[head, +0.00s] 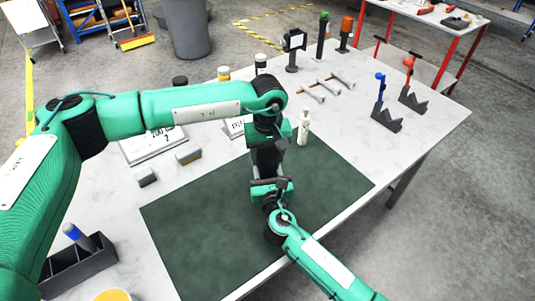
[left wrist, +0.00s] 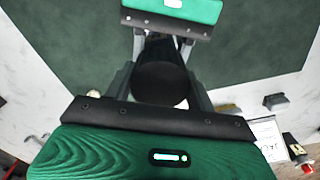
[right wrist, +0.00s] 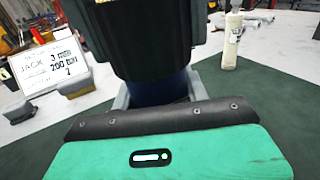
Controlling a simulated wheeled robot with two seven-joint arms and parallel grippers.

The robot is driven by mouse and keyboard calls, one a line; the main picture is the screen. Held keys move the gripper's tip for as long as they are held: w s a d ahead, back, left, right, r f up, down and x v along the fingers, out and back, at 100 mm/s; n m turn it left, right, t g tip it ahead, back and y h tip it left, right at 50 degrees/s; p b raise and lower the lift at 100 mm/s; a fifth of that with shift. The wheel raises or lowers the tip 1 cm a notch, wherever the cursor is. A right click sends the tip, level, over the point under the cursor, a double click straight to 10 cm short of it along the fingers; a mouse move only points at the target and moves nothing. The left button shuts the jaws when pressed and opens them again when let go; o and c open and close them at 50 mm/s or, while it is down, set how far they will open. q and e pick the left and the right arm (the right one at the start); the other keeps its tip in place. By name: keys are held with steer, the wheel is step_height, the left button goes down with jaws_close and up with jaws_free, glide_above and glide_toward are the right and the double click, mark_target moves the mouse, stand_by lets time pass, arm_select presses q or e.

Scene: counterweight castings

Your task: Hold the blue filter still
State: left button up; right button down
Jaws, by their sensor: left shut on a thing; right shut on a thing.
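The filter is mostly hidden between my two grippers over the green mat (head: 190,225). In the right wrist view its dark blue lower part (right wrist: 158,92) shows below a wide black body. In the left wrist view a round black end (left wrist: 160,84) sits between the fingers. My left gripper (head: 266,150) comes from above and behind and is shut on it. My right gripper (head: 270,184) comes from the front and is shut on it, lower in the head view. Whether the filter touches the mat is hidden.
A white bottle (head: 303,128) stands at the mat's back edge. Two dark notched stands (head: 386,118) hold a blue and a red tool at right. Wrenches (head: 328,84) lie behind. A black bin (head: 78,268) is at front left. Grey blocks (head: 188,156) lie left of the mat.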

arm_select(q)
steer(key=m, duration=1.1)
steer(key=o, duration=1)
steer(key=shift+c, duration=0.2)
steer(key=shift+r, duration=2.25)
steer(key=shift+c, duration=0.4)
